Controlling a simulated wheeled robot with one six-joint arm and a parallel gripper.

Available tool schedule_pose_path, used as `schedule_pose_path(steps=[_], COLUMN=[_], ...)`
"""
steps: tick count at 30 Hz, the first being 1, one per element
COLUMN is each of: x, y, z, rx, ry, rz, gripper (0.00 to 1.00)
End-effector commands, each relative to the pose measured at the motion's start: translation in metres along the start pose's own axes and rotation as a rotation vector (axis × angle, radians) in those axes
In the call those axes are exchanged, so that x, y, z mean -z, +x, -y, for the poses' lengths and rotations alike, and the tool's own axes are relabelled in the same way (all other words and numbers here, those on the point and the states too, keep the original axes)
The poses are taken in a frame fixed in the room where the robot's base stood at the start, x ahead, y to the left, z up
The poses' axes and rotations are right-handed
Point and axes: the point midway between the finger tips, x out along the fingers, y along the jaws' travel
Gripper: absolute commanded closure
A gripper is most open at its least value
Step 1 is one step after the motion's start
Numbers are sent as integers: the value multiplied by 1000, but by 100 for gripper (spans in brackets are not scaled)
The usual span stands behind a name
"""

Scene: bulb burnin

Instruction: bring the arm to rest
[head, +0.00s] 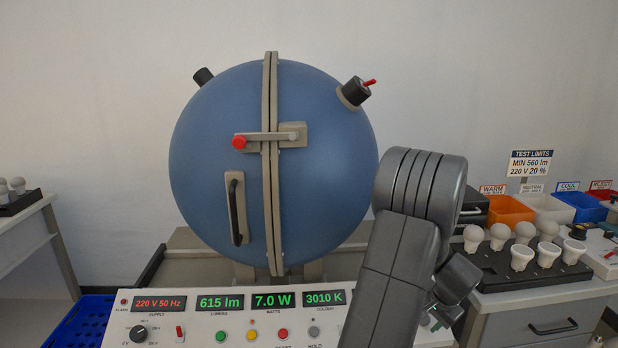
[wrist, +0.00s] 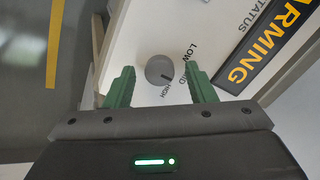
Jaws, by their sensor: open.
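My gripper (wrist: 160,88) shows in the wrist view with its two green fingers apart and nothing between them. I cannot tell whether the fingers touch the panel.
A blue sphere (head: 220,130), latched shut, stands behind the control panel (head: 190,322), which reads 615 lm, 7.0 W and 3010 K. A black bulb tray (head: 490,262) and coloured bins, including an orange bin (head: 509,211), stand at the right. A blue crate (head: 82,325) is low at left.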

Motion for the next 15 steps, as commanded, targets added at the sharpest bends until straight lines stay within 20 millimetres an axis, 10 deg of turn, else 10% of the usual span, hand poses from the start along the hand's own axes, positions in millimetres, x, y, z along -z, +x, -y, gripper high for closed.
schedule_pose_path(steps=[15], x=[1], y=[-88], z=[0], rx=[2], ry=[16], rz=[-4], gripper=[50])
